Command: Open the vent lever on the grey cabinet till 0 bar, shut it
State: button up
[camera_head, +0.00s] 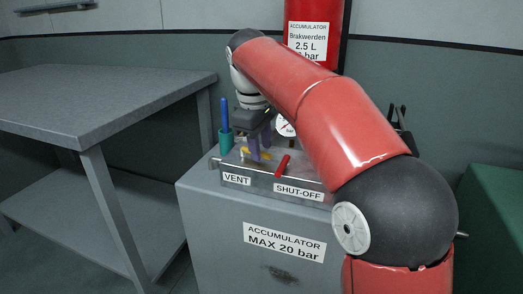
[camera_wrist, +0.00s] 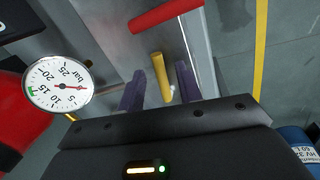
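The grey cabinet (camera_head: 225,225) has a yellow vent lever (camera_head: 262,155) on its top panel, behind the VENT label (camera_head: 237,179). My gripper (camera_head: 260,146) points down over it. In the wrist view the purple fingers of my gripper (camera_wrist: 160,88) are spread apart. The yellow lever (camera_wrist: 160,72) lies between them, with gaps showing on both sides. A round pressure gauge (camera_wrist: 60,84) marked in bar shows in the wrist view. Its red needle points right in the picture; the exact value is hard to read. In the head view my arm partly covers the gauge (camera_head: 286,125).
A red shut-off lever (camera_head: 283,166) stands right of the vent lever. A green cup (camera_head: 226,139) with a blue pen-like item is at left. The red accumulator (camera_head: 315,30) is behind. A grey table (camera_head: 95,90) stands left, and a green box (camera_head: 495,215) right.

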jog(key=shift+f, duration=0.35)
grip_shut()
